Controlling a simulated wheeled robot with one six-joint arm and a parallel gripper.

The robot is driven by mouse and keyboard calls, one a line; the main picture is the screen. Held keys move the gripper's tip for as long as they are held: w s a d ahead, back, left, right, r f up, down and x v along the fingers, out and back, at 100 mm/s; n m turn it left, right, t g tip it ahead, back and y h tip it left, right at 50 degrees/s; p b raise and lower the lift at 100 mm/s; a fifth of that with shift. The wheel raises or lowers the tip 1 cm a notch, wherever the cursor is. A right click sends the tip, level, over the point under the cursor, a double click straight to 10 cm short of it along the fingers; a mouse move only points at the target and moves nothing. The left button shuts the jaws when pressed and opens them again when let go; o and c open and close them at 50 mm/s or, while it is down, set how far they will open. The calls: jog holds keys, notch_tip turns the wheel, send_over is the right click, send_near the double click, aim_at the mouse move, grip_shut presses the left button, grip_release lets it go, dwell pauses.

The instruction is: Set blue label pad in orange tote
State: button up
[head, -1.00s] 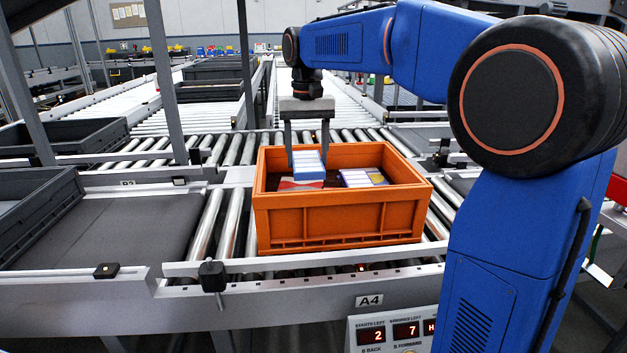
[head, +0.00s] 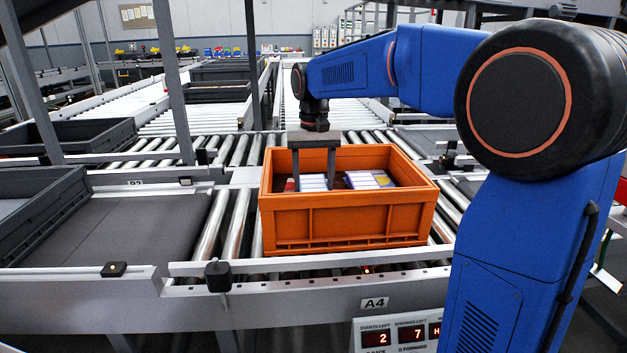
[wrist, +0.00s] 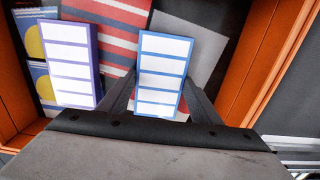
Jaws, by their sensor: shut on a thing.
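The orange tote (head: 350,222) stands on the roller conveyor in the head view. My gripper (head: 314,176) points down inside its left half. It is shut on the blue label pad (head: 313,184), which has white label panels with blue edges. The pad is low in the tote, partly hidden by the front wall. In the wrist view the blue label pad (wrist: 163,72) sits between the two fingers of my gripper (wrist: 163,98). I cannot tell whether it touches what lies below.
A purple-edged label pad (wrist: 68,60) lies left of the held pad in the wrist view. Red-and-white striped, grey and yellow-dotted items (wrist: 110,30) cover the tote floor. Grey totes (head: 45,205) stand at the left. The tote walls are close around my gripper.

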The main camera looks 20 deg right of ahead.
aim_at(313, 186)
jog(key=o, duration=1.2)
jog(key=shift+c, duration=0.2)
notch_tip(313, 186, up, 12)
jog(key=shift+r, duration=0.15)
